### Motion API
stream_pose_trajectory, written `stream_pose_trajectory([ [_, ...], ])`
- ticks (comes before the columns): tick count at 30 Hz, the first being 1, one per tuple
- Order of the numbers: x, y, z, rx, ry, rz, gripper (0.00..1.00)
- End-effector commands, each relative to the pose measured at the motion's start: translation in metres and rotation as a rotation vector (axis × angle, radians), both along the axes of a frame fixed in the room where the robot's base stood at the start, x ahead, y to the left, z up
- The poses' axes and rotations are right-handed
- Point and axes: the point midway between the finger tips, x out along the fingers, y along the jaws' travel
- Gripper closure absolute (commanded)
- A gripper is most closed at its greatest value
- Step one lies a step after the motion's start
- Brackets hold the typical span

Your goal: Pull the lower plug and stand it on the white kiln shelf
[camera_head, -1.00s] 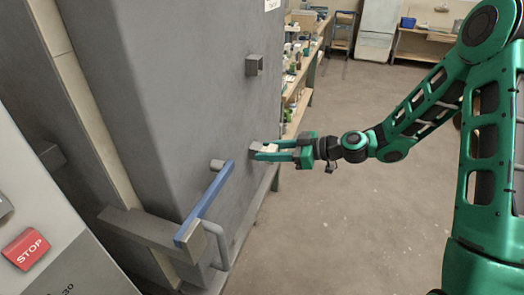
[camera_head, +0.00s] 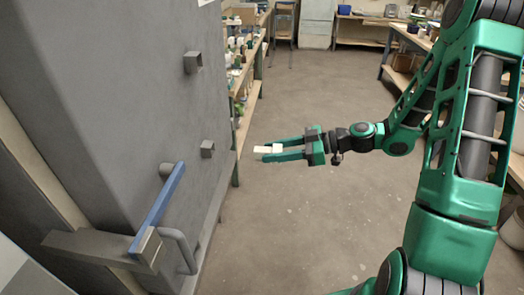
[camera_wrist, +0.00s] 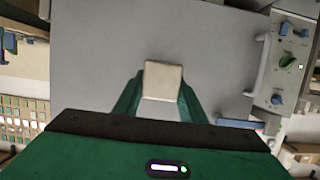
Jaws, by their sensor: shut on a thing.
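My gripper (camera_head: 277,150) is shut on a small cream plug (camera_head: 266,149), which sticks out past the fingertips in the head view. In the wrist view the plug (camera_wrist: 162,80) shows between the two green fingers. The plug and gripper are out in the open, to the right of the grey kiln wall (camera_head: 110,100) and apart from it. I cannot make out a white kiln shelf in these views.
A blue bar (camera_head: 158,208) and a bent grey handle (camera_head: 183,249) stick out from the kiln at lower left. A workbench (camera_head: 247,92) with jars runs behind the kiln. Open concrete floor (camera_head: 310,215) lies below my gripper.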

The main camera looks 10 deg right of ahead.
Motion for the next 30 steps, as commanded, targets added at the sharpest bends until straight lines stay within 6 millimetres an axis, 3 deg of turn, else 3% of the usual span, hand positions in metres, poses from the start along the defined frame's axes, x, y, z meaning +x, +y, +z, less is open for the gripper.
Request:
stream_pose_trajectory([
  [13,-0.001,-0.003,0.0,0.0,0.0,0.0,0.87],
  [30,-0.009,-0.026,0.0,-0.001,0.0,-0.001,0.87],
])
